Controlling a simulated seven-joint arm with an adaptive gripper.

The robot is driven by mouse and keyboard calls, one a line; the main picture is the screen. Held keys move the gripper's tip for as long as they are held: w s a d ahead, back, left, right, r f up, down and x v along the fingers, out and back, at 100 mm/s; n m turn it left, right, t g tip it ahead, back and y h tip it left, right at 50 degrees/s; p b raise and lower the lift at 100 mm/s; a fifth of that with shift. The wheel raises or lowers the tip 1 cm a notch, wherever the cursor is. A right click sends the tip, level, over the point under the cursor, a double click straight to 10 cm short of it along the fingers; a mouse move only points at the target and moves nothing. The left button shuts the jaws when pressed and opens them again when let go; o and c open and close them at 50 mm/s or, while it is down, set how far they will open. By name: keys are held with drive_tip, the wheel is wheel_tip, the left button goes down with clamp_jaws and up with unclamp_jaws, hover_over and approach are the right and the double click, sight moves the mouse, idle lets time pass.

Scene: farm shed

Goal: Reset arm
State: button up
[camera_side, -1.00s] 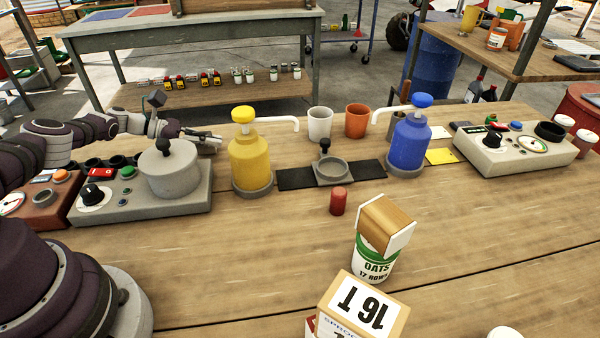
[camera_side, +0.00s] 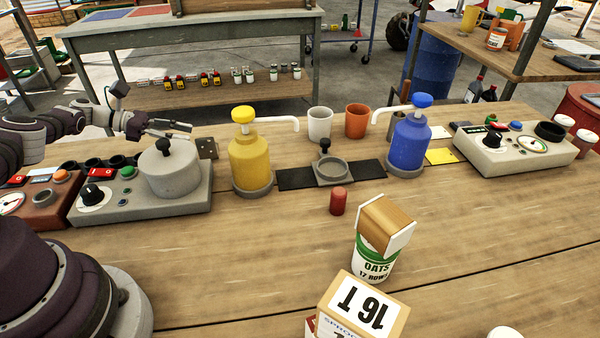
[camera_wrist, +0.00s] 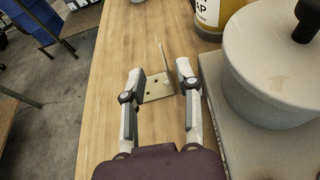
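My gripper (camera_side: 170,129) is at the left of the side view, raised above and behind the grey machine with the round lidded pot (camera_side: 168,170). In the wrist view my gripper (camera_wrist: 160,78) has its two fingers spread apart with nothing between them. Beyond the fingertips, a small metal bracket with holes (camera_wrist: 158,88) stands on the wooden bench top. The bracket also shows in the side view (camera_side: 207,148), just right of the pot. The pot lies close to the right of the fingers in the wrist view.
A yellow pump bottle (camera_side: 249,160) and a blue pump bottle (camera_side: 409,143) flank a small grey cup holder (camera_side: 332,170). An oats can (camera_side: 374,262) with a wooden-topped block on it stands in front. The bench's middle front is mostly clear.

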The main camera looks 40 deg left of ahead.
drive_tip(key=shift+s+a+r, duration=0.2)
drive_tip(key=shift+s+a, duration=0.2)
drive_tip(key=shift+s, duration=0.05)
drive_tip(key=w+d+r+m+g+y, duration=0.1)
drive_tip(key=d+r+m+g+y, duration=0.1)
drive_tip(key=d+r+m, duration=0.2)
drive_tip(key=w+d+r+m+g+y, duration=0.1)
drive_tip(key=w+d+r+m+y, duration=0.1)
drive_tip(key=d+m, duration=0.4)
drive_tip(key=w+d+r+m+g+y, duration=0.1)
drive_tip(key=d+r+m+g+y, duration=0.1)
drive_tip(key=d+r+m, duration=0.2)
drive_tip(key=shift+w+d+r+m+g, duration=0.1)
drive_tip(key=shift+d+r+m+g, duration=0.1)
drive_tip(key=shift+r+m, duration=0.4)
drive_tip(key=shift+w+d+r+m+g, duration=0.1)
drive_tip(key=shift+d+r+m, duration=0.15)
drive_tip(key=shift+m, duration=0.65)
drive_tip(key=s+d+r+m+y, duration=0.1)
drive_tip(key=s+d+m, duration=0.1)
drive_tip(key=s+m, duration=0.3)
drive_tip(key=s+d+r+m+t+y, duration=0.1)
drive_tip(key=s+m, duration=0.4)
drive_tip(key=s, duration=0.9)
drive_tip(key=shift+s+d+r+t+y, duration=0.15)
drive_tip(key=shift+d+r+t+y, duration=0.15)
drive_tip(key=shift+d+r+y, duration=0.4)
